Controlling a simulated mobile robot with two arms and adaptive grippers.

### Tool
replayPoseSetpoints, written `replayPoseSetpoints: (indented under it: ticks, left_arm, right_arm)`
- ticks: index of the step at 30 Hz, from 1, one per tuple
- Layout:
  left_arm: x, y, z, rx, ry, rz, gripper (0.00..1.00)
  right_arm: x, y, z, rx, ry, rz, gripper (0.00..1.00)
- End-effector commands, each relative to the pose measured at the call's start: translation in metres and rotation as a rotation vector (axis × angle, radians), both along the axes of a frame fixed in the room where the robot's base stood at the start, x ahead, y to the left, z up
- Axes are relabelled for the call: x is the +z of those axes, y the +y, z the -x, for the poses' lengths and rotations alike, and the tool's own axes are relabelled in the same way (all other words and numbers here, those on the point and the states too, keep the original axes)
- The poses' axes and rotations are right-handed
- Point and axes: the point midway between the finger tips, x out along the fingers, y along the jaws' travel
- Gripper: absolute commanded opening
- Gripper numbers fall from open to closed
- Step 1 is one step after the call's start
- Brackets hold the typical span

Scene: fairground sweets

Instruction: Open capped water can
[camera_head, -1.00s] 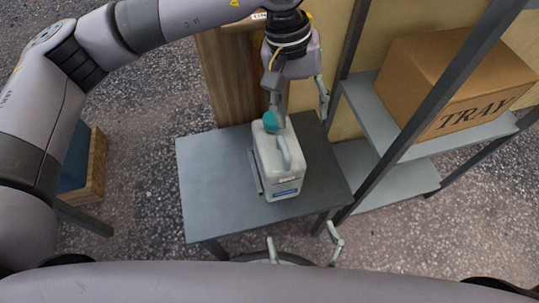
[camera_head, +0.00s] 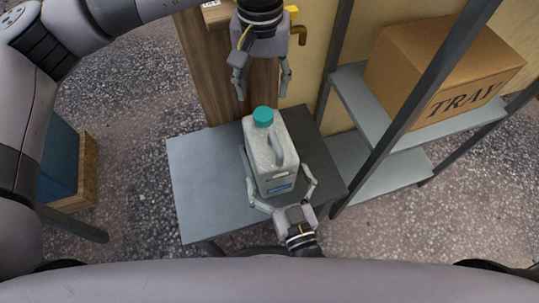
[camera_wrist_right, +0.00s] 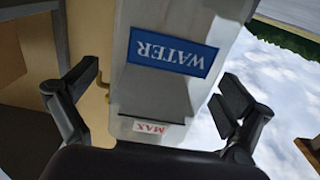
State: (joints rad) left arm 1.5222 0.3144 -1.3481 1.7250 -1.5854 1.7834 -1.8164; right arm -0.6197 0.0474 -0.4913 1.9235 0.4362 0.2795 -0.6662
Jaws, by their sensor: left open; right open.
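The grey water can (camera_head: 268,155) stands upright on the small grey table, its teal cap (camera_head: 263,116) in place on top. My left gripper (camera_head: 262,92) is open above and behind the cap, pointing down, apart from it. My right gripper (camera_head: 280,195) is open at the front of the can, its fingers on either side of the can's lower body. In the right wrist view the can (camera_wrist_right: 165,90) lies between the open fingers, with a blue WATER label (camera_wrist_right: 172,52) and a small MAX label (camera_wrist_right: 149,127). I cannot tell whether the fingers touch it.
The grey table (camera_head: 205,190) has bare room left of the can. A shelf rack (camera_head: 375,165) with a cardboard TRAY box (camera_head: 440,75) stands to the right. A wooden post (camera_head: 213,75) rises behind the table. A blue and wooden crate (camera_head: 75,175) is at the left.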

Motion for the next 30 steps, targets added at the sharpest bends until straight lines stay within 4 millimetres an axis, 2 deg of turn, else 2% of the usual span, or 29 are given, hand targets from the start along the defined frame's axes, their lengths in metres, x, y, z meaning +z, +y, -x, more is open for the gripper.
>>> replayPoseSetpoints:
  ticks: [3, 9, 19, 30]
  left_arm:
    - [0.0, 0.0, 0.0, 0.0, 0.0, 0.0, 0.52]
    - [0.0, 0.0, 0.0, 0.0, 0.0, 0.0, 0.52]
    - [0.0, 0.0, 0.0, 0.0, 0.0, 0.0, 0.52]
    - [0.0, 0.0, 0.0, 0.0, 0.0, 0.0, 0.52]
  right_arm:
    - [0.001, 0.006, -0.019, -0.001, -0.002, -0.002, 0.98]
    - [0.0, 0.011, -0.035, -0.001, -0.001, 0.0, 0.98]
    - [0.0, 0.012, -0.037, 0.0, 0.001, 0.0, 0.98]
    - [0.0, 0.012, -0.037, 0.0, 0.001, 0.0, 0.74]
